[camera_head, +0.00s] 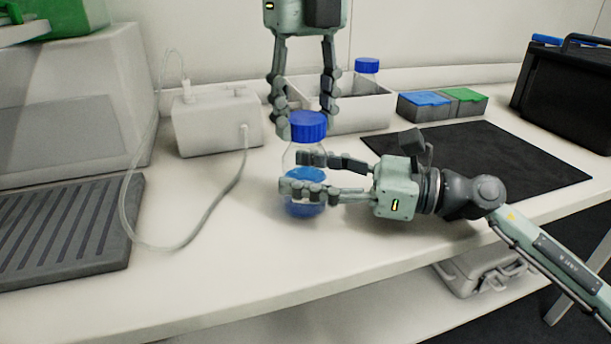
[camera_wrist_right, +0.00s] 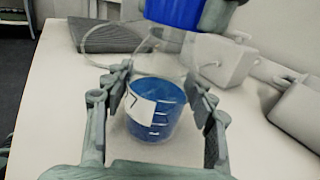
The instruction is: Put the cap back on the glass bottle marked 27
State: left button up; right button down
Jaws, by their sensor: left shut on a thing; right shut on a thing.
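The glass bottle (camera_head: 305,207) stands upright on the white bench, with blue liquid inside. In the right wrist view the bottle (camera_wrist_right: 152,118) has a white label on which a 7 is readable; the rest of the marking is hidden. My right gripper (camera_head: 297,175) is shut around the bottle's body from the right. The blue cap (camera_head: 308,126) is at the top of the bottle's neck, held from above by my left gripper (camera_head: 305,112). The cap also shows in the right wrist view (camera_wrist_right: 174,10). I cannot tell whether it is seated or just above the rim.
A white box with a cable (camera_head: 216,122) stands to the left. Behind is a white rack (camera_head: 362,112) with another blue-capped bottle (camera_head: 367,68). Blue and green boxes (camera_head: 425,105) and a black mat (camera_head: 480,160) lie right. The front bench is clear.

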pick_arm(q)
jog(key=o, duration=1.3)
jog(key=shift+c, duration=0.2)
jog(key=shift+r, duration=2.3)
jog(key=shift+c, duration=0.3)
jog(key=shift+r+n, duration=1.1)
jog(key=shift+r, duration=0.65)
